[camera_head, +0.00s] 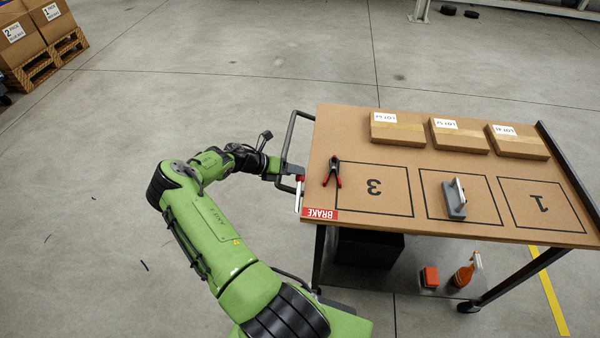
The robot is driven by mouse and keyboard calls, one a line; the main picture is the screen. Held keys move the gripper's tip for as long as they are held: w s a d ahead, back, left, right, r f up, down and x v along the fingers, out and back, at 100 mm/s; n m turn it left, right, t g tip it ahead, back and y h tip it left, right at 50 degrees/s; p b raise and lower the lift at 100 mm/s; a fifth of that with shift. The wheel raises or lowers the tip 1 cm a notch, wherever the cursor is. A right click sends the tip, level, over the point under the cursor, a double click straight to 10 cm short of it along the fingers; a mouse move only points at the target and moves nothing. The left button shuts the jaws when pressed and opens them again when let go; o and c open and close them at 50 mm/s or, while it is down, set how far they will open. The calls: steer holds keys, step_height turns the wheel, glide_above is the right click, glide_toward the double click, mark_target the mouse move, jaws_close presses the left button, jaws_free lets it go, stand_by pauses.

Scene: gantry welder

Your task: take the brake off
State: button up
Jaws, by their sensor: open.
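The cart (330,140) has a brown top with a red label reading BRAKE (320,214) at its near left corner. Beside that corner, at the cart's left edge, is the brake lever (298,196), a pale bar with a red end at its top. My gripper (284,171) is at the left side of the cart, by the dark push handle (291,132) and close to the lever's red end. It is open. Whether its fingers are around the lever or only beside it is too small to tell.
On the cart top are several boxes (398,128), a black and red clamp (332,172) and a grey tool (455,199) on square 2. A lower shelf (400,278) holds orange items. Pallet boxes (25,35) stand far left.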

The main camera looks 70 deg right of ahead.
steer(key=v, duration=1.1)
steer(key=shift+w, duration=0.15)
steer(key=shift+a+r, duration=0.1)
steer(key=shift+a, duration=0.05)
